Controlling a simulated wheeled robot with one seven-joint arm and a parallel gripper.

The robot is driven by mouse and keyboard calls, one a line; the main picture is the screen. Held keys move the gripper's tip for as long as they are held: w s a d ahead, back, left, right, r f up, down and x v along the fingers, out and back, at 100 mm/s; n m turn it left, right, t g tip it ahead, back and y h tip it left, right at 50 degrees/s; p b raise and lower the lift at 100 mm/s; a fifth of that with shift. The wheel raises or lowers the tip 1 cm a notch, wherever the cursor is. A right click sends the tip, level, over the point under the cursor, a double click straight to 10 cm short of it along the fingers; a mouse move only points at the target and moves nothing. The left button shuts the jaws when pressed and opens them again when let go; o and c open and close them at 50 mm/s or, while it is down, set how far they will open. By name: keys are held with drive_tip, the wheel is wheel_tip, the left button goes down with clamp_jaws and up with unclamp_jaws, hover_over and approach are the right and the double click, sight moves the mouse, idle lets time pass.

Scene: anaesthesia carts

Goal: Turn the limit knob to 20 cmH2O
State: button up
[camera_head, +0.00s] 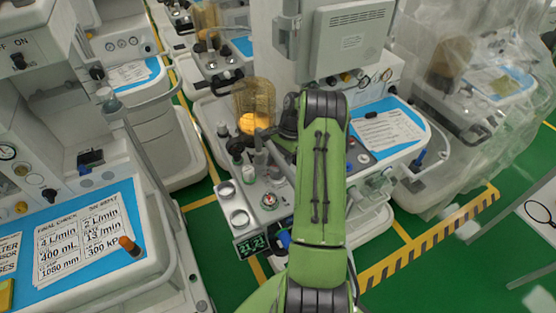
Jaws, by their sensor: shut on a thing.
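My green arm reaches up the middle of the view to the centre cart. My gripper (262,138), small and dark, is at the arm's end, low beside the amber canister. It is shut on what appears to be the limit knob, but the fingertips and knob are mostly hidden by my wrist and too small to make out. The knob's scale and pointer cannot be read. The centre cart's deck (252,213) shows in front of and left of my arm.
An amber canister (254,103) stands just behind my gripper. Two round metal cups (237,217), a round dial with a red centre (269,200) and a green-digit display (252,245) are nearer. A grey monitor (345,40) stands above. Another cart (150,235) is left; a plastic-covered cart (470,110) is right.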

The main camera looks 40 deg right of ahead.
drive_tip(key=shift+n, duration=0.4)
drive_tip(key=o, duration=1.1)
drive_tip(key=shift+c, duration=0.2)
drive_tip(key=shift+r, duration=0.1)
drive_tip(key=p+v, duration=0.1)
drive_tip(key=v, duration=0.6)
drive_tip(key=shift+w+r, duration=0.15)
drive_tip(key=shift+r, duration=0.05)
drive_tip(key=shift+d, duration=0.1)
